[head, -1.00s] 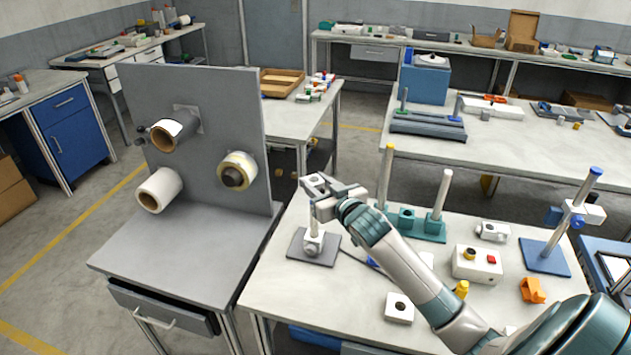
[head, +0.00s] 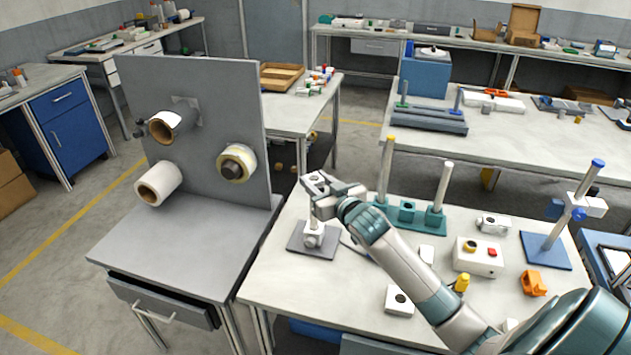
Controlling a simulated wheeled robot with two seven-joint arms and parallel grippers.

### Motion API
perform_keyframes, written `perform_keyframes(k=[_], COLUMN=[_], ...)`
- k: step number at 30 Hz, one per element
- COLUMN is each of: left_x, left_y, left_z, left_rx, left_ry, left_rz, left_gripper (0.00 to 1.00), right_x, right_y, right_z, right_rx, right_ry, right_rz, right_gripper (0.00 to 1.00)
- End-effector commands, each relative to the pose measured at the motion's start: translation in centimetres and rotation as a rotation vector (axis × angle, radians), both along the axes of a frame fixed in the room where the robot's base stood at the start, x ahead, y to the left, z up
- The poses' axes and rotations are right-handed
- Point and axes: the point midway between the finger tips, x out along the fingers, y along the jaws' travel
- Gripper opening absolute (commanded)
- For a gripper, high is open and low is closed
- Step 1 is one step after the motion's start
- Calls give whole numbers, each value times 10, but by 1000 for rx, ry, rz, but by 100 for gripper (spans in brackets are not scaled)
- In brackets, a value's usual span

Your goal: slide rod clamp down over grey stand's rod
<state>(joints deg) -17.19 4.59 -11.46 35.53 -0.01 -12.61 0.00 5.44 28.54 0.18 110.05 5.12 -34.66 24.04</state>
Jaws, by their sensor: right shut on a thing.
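The grey stand (head: 298,246) is at the left end of the near table, with a dark square base. Its upright pale rod (head: 315,223) shows briefly above a light fitting (head: 313,240) low on it. My right gripper (head: 322,189) is directly above the stand and shut on the rod clamp (head: 314,180), a small light-grey block with a dark hole on top. The gripper hides the rod's upper end, so I cannot tell whether the clamp is around the rod or just above it. My left gripper is out of view.
A teal stand (head: 430,224) with two tall rods stands just right of my gripper. A white block with a hole (head: 399,300), a switch box (head: 478,257) and a blue stand (head: 546,250) are further right. The reel panel (head: 210,110) rises at left.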

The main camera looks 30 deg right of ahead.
Motion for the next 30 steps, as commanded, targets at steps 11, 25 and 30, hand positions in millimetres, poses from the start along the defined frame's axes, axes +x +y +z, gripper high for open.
perform_keyframes(k=[11,25,30], left_x=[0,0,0], left_y=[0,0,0], left_z=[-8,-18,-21], left_rx=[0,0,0], left_ry=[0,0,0], left_rz=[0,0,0], left_gripper=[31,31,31], right_x=[0,0,0], right_y=[0,0,0], right_z=[-14,-34,-40], right_rx=[1,0,0], right_ry=[-1,0,-1], right_rz=[1,0,0], right_gripper=[7,7,7])
